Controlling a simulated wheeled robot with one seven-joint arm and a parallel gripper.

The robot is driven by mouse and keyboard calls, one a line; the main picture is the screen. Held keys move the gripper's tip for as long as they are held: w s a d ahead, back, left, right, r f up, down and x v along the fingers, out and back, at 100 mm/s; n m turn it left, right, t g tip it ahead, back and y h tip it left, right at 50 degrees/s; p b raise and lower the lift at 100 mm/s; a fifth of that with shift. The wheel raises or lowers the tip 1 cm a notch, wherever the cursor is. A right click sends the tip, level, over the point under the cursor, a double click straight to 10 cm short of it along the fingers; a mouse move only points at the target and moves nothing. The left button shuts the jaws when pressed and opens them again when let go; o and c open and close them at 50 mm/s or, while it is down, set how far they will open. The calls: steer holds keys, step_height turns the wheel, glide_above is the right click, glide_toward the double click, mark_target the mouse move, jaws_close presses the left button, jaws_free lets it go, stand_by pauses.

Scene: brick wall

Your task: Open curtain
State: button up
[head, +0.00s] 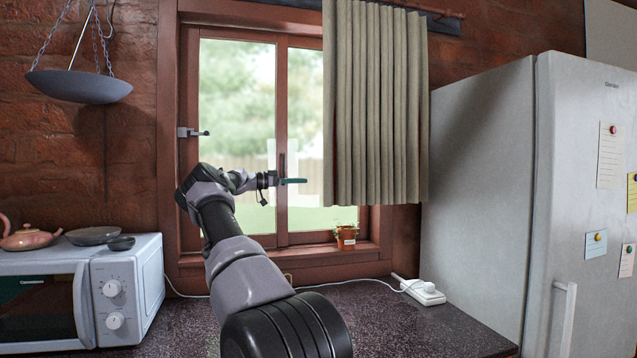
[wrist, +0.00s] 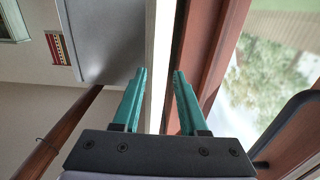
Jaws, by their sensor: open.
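The curtain (head: 375,105) is beige-grey and pleated. It hangs over the right part of the window, its left edge near the middle of the right pane. My gripper (head: 293,181) has teal fingers pointing right, in front of the window's middle frame. It is left of the curtain's left edge, with a visible gap between them. In the wrist view my gripper (wrist: 159,75) is open, its two fingers apart. A pale narrow strip lies beyond the gap between them; I cannot tell what it is. I see nothing held.
The red-brown window frame (head: 188,100) is close behind my arm. A small potted plant (head: 346,237) stands on the sill. A white fridge (head: 480,190) is at the right and a microwave (head: 127,290) at the left. A power strip (head: 422,292) lies on the dark counter (head: 400,325).

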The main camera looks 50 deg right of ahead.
mark_target(326, 180)
steer(key=x, duration=1.1)
steer(key=shift+s+d+r, duration=0.1)
steer(key=shift+s, duration=0.1)
jaws_close()
stand_by(1.0)
